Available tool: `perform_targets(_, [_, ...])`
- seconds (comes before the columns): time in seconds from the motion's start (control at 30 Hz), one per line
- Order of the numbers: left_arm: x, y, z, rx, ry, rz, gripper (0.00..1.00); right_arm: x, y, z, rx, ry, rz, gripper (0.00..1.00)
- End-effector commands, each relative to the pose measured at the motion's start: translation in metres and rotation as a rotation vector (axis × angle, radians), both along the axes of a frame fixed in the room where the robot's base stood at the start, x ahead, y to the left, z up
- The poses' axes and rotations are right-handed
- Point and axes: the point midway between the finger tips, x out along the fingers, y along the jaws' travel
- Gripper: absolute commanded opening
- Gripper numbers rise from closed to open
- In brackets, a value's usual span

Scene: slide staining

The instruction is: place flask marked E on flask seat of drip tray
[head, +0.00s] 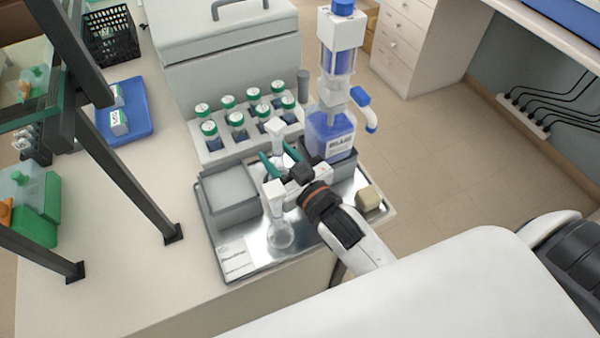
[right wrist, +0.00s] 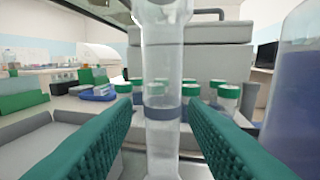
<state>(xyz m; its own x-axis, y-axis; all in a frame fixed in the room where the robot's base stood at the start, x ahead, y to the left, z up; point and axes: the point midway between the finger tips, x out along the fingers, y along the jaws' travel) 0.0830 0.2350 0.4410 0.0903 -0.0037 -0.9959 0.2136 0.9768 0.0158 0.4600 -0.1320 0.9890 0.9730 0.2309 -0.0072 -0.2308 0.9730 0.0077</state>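A clear flask (head: 281,236) with a pale collar stands at the front of the metal drip tray (head: 262,262). A second flask (head: 275,127) stands farther back, its lower part partly hidden by my right gripper (head: 281,159). In the right wrist view, this flask's clear neck (right wrist: 162,75) with a grey band is upright between my right gripper's teal fingers (right wrist: 160,112). The fingers are open, with a gap on each side of the neck. I cannot read a letter E on either flask, nor make out the flask seat. My left gripper is not in view.
A white rack (head: 212,157) of green-capped bottles stands behind the tray. A blue-liquid dispenser bottle (head: 331,134) stands close right of the gripper. A grey box (head: 229,190) and beige block (head: 369,199) flank it. Dark frame posts (head: 130,180) rise at left.

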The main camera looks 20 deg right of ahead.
Motion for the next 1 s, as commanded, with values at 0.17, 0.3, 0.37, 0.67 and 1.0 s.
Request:
perform_targets(0.17, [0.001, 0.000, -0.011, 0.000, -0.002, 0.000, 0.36, -0.039, -0.009, -0.006, 0.000, 0.008, 0.000, 0.39])
perform_targets(0.3, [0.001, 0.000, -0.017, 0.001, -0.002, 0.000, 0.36, -0.069, -0.016, -0.005, -0.002, 0.005, -0.002, 0.39])
perform_targets(0.37, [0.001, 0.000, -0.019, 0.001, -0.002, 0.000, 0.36, -0.080, -0.019, -0.004, -0.004, 0.002, -0.002, 0.39])
perform_targets(0.67, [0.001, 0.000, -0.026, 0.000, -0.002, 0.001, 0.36, -0.113, -0.027, 0.001, -0.005, -0.005, -0.002, 0.39])
perform_targets(1.0, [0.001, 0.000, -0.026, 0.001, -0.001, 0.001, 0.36, -0.116, -0.028, 0.002, -0.005, -0.008, -0.003, 0.39])
